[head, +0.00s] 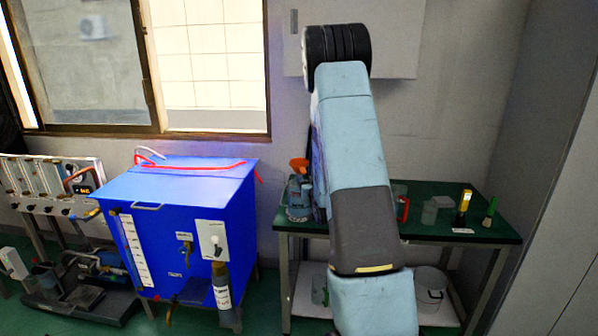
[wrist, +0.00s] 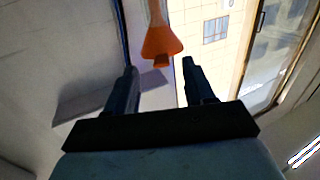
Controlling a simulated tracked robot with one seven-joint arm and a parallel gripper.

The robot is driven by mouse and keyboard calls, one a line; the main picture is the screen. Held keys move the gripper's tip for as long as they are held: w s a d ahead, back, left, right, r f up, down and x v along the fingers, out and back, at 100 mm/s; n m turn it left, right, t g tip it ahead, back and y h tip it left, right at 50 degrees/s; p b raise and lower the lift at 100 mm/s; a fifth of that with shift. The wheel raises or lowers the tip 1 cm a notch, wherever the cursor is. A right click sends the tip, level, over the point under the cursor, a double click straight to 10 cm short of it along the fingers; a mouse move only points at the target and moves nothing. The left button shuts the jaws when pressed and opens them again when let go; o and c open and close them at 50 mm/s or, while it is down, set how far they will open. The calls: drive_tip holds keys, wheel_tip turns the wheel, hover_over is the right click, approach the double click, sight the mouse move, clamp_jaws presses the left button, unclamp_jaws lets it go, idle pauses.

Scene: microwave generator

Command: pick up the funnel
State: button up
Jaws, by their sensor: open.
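The orange funnel shows in the wrist view (wrist: 161,42), ahead of my gripper (wrist: 160,72). Its flared part is nearer the fingers and its narrow part runs up to the top edge. My gripper is open, with one dark finger on each side of the picture and nothing seen held between them. The funnel lies roughly in line with the gap; how far it is beyond the fingertips I cannot tell. In the head view an orange funnel-like piece (head: 299,165) sits above a grey-blue vessel (head: 299,196), left of my arm. My gripper is hidden in the head view.
A green-topped table (head: 460,228) bears a red-handled item (head: 402,209), a clear beaker (head: 430,212), a yellow-black item (head: 463,207) and a green brush-like item (head: 490,212). A blue tank (head: 180,190) stands left. A white bucket (head: 431,284) is on the lower shelf.

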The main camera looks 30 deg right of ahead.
sight(304, 171)
drive_tip(key=shift+x, duration=2.75)
drive_tip(key=shift+a+r, duration=0.15)
drive_tip(key=shift+c, duration=0.4)
clamp_jaws()
